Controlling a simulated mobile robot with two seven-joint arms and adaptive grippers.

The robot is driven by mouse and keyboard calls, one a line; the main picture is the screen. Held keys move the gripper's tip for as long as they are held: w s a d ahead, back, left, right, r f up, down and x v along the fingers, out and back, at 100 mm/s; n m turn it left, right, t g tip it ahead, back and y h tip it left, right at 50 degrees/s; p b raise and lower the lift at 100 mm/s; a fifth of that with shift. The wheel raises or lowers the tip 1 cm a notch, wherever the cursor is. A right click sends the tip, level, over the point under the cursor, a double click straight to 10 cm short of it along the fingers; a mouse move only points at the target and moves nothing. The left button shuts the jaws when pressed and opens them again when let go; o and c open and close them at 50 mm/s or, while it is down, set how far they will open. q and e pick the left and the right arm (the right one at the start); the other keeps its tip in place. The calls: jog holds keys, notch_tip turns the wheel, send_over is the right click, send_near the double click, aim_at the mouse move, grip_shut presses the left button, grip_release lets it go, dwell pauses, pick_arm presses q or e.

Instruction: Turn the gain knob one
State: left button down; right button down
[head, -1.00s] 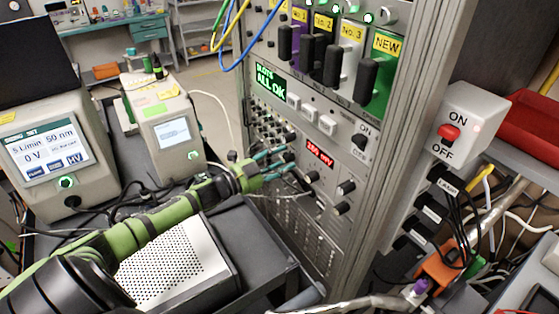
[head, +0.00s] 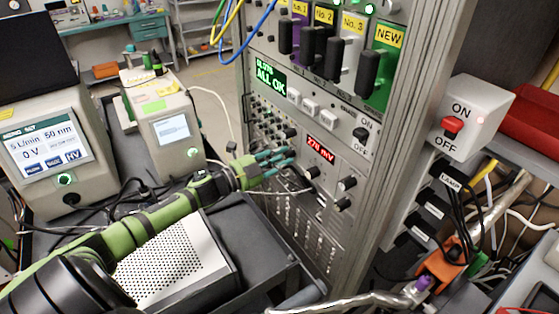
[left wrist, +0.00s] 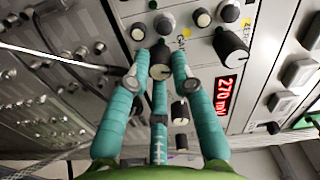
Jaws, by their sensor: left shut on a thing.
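The three teal fingers of my left gripper (left wrist: 160,75) are closed around this knob. In the head view my left gripper (head: 285,158) reaches the panel from the left, and its fingers hide the knob. A red display reads 270 mV in the head view (head: 320,149) and the left wrist view (left wrist: 228,85). My right gripper is not in view.
More black knobs (head: 347,183) sit close right of the fingers, and another knob (left wrist: 231,45) shows in the left wrist view. A thin pale cable (left wrist: 50,56) runs near the fingers. A perforated metal box (head: 175,262) lies below my left arm.

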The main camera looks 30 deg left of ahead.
pick_arm(q)
jog(key=shift+m+b, duration=4.2)
jog(key=shift+m, duration=2.2)
jog(key=shift+r, duration=0.1)
jog(key=c, duration=1.1)
grip_release()
jog(key=shift+o, duration=0.2)
